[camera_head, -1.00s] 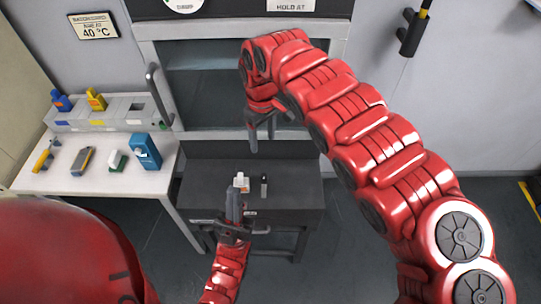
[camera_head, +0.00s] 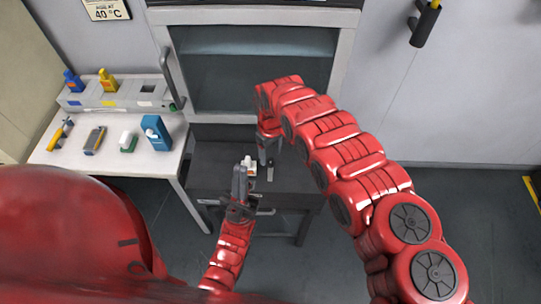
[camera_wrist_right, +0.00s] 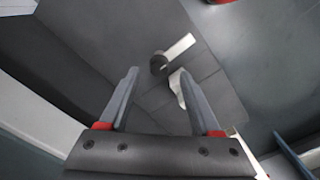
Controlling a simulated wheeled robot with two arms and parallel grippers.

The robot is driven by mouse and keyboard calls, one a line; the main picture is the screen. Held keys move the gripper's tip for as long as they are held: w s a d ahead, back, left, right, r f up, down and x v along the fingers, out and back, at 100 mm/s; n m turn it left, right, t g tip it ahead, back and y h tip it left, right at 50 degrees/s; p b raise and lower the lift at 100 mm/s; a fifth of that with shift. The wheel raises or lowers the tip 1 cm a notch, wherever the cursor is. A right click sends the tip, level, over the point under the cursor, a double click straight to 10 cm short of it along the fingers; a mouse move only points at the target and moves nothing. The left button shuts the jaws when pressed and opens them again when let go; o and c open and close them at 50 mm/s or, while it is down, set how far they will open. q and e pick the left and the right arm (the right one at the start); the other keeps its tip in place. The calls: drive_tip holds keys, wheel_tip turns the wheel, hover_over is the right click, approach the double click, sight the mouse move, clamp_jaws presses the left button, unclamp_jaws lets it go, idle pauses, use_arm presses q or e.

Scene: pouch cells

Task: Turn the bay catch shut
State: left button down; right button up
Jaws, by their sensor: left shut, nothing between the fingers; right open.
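The catch appears to be a dark round pivot (camera_wrist_right: 158,64) with a pale bar reaching up and right in the right wrist view. In the head view it is a small upright grey piece (camera_head: 270,172) on the dark bench. A small white piece (camera_head: 250,166) stands beside it; it also shows in the right wrist view (camera_wrist_right: 176,88). My right gripper (camera_head: 268,150) is open above the catch, pointing down; in its wrist view its fingertips (camera_wrist_right: 160,76) straddle the pivot, contact unclear. My left gripper (camera_head: 240,180) is shut and empty, left of the white piece.
The dark bench (camera_head: 215,165) stands below a closed glass-fronted cabinet (camera_head: 250,75). A white side table (camera_head: 75,158) at the left holds a blue box (camera_head: 156,133), tools and a grey rack (camera_head: 115,98) with bottles.

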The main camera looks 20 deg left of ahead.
sight(270, 160)
wheel_tip(270, 160, down, 2)
drive_tip(key=shift+a, duration=0.15)
drive_tip(key=shift+f, duration=0.6)
clamp_jaws()
